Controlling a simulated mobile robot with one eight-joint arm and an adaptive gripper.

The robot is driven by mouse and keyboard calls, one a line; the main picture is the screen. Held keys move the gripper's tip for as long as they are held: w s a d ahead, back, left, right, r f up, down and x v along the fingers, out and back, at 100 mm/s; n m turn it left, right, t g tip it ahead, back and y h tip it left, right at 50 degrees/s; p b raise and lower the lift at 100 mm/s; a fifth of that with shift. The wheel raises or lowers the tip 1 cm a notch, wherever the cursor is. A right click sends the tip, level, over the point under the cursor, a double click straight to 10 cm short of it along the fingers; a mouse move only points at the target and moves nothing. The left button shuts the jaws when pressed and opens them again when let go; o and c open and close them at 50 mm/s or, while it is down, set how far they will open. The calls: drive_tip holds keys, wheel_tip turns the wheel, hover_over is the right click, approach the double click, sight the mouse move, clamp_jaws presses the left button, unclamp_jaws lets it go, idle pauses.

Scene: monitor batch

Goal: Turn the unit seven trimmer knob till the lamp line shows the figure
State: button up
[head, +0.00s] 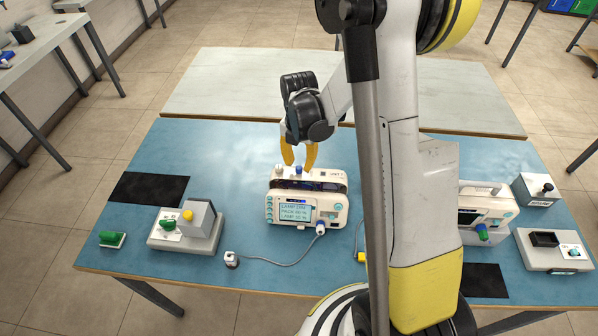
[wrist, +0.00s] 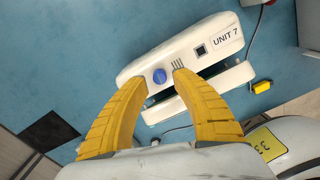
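The unit seven monitor (head: 307,207) is a cream box with a top handle, standing upright on the blue table. Its "UNIT 7" label (wrist: 228,42) shows in the wrist view. The lit screen (head: 297,212) faces the front; its lines begin with words like LAMP and PACE, but the figures are too small to read surely. A blue knob (wrist: 159,76) sits on its top. My gripper (head: 299,166) is open above the unit, yellow fingers pointing down. In the wrist view the fingertips (wrist: 158,78) stand on either side of the blue knob, with gaps; contact is not visible.
A cable runs from the unit's front to a small white clip (head: 231,259). A grey device with a yellow button (head: 187,215) stands left. A second monitor (head: 487,217) stands right, partly behind my arm.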

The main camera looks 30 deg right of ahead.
drive_tip(key=shift+f+b, duration=1.1)
drive_tip(key=shift+f, duration=0.1)
clamp_jaws()
drive_tip(key=shift+o, duration=0.8)
unclamp_jaws()
